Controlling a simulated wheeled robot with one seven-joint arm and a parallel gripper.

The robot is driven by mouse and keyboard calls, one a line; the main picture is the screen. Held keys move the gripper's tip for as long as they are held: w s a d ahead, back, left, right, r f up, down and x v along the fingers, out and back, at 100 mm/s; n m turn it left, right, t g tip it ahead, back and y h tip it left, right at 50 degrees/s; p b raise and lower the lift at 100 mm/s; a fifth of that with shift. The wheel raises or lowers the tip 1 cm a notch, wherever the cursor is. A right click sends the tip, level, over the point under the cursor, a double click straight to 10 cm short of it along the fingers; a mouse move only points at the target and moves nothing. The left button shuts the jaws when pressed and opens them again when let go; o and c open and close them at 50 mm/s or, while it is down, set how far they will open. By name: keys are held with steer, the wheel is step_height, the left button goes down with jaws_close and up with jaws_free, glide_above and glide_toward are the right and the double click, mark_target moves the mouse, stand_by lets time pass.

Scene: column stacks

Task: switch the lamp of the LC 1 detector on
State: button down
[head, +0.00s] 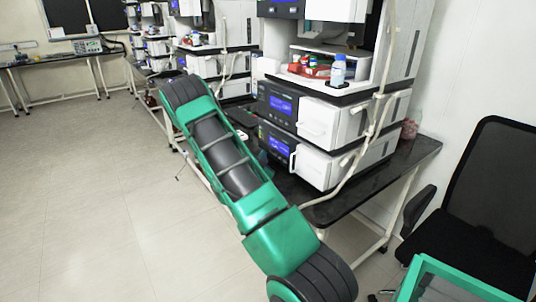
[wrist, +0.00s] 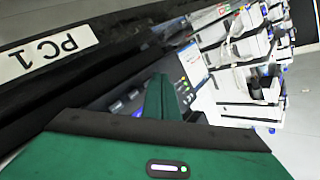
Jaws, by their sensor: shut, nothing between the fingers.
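The nearest instrument stack in the head view has two white-and-dark modules with lit blue displays, an upper one (head: 281,104) and a lower one (head: 279,147). I cannot read which is the LC 1 detector, and no lamp switch can be made out. In the wrist view my gripper (wrist: 160,92) shows as shut green fingers with nothing held. The fingers point at a dark front panel (wrist: 122,104) with small lit spots and a pale label area. Whether they touch it I cannot tell. In the head view the gripper is hidden behind my arm.
A "PC 1" label (wrist: 48,52) sits on a dark edge close to my gripper. A bottle (head: 338,71) and red items stand on the stack. A black bench top (head: 385,178) carries the stack. An office chair (head: 485,190) stands right; open floor (head: 85,200) lies left.

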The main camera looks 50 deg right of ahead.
steer(key=shift+a, duration=0.1)
steer(key=a, duration=0.2)
steer(key=w+a, duration=0.1)
steer(key=a, duration=0.1)
steer(key=shift+w+a, duration=0.1)
steer(key=shift+a, duration=0.3)
stand_by(1.0)
